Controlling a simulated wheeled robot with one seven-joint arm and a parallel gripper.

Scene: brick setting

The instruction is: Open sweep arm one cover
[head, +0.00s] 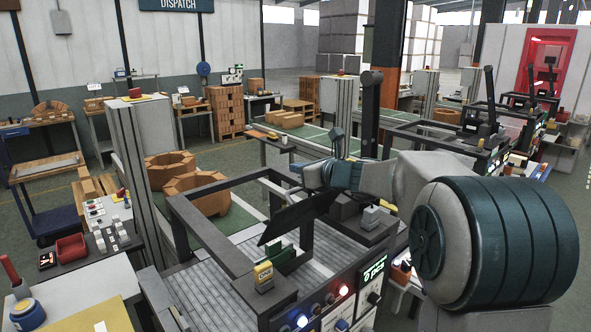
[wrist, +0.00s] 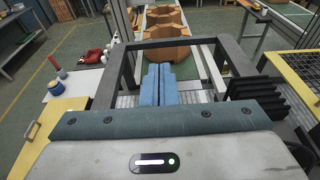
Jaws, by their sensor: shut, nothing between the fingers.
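A machine with a dark square frame (head: 215,235) stands in front of me; the frame also shows in the wrist view (wrist: 128,70). A dark flat panel (head: 297,218) stands tilted inside the frame. A small yellow labelled block (head: 263,272) sits on the frame's near corner, and a grey block (head: 372,217) sits on its right side. I cannot tell which of these is the sweep arm one cover. My gripper (head: 298,169) is above the frame's far right part, fingers pointing left. In the wrist view its blue fingers (wrist: 158,70) are together and empty, over the frame opening.
A front panel with lit buttons and a green display (head: 374,269) is on the machine's near side. Brown hexagonal bricks (head: 197,192) lie on the green conveyor beyond the frame. A grey post (head: 140,165) rises at left. A bench with a red bin (head: 70,247) is at left.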

